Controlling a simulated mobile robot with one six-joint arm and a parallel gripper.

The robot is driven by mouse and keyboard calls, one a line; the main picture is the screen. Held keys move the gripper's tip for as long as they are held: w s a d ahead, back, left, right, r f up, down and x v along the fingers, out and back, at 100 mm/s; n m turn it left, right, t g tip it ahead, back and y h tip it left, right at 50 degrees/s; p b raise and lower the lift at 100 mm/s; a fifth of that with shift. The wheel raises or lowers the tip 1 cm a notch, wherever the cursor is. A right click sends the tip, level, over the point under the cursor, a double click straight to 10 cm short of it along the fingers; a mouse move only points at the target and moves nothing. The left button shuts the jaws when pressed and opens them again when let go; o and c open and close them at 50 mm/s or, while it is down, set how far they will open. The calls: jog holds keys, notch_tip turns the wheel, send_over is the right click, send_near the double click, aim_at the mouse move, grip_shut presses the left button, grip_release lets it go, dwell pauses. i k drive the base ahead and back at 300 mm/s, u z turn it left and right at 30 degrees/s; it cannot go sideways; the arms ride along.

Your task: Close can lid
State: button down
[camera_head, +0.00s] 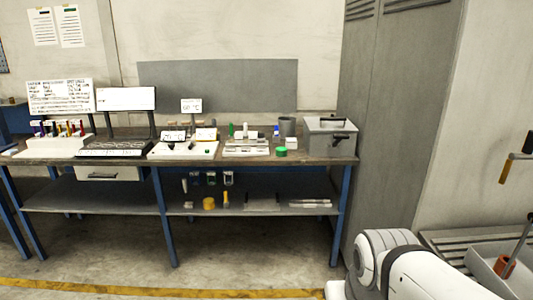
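A dark grey cylindrical can (287,127) stands upright toward the back right of the workbench, just left of a grey box. I cannot tell whether its top is open or covered, and no hinged lid can be made out. A small round green piece (281,152) lies on the bench in front of it; I cannot tell whether it is a lid. My white arm shows at the bottom right, well apart from the bench. My gripper is outside the picture.
The workbench (318,158) carries a grey box (330,137) with a black handle at its right end, plus racks, signs and small devices. A lower shelf (100,194) holds small items. A grey cabinet (395,110) stands right. Floor in front is clear. A sink-like tray (487,262) is far right.

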aim_at(286, 104)
jog(key=u, duration=0.1)
jog(key=i, duration=1.55)
jog(key=u, duration=0.25)
jog(key=i, duration=2.4)
jog(key=u, duration=0.15)
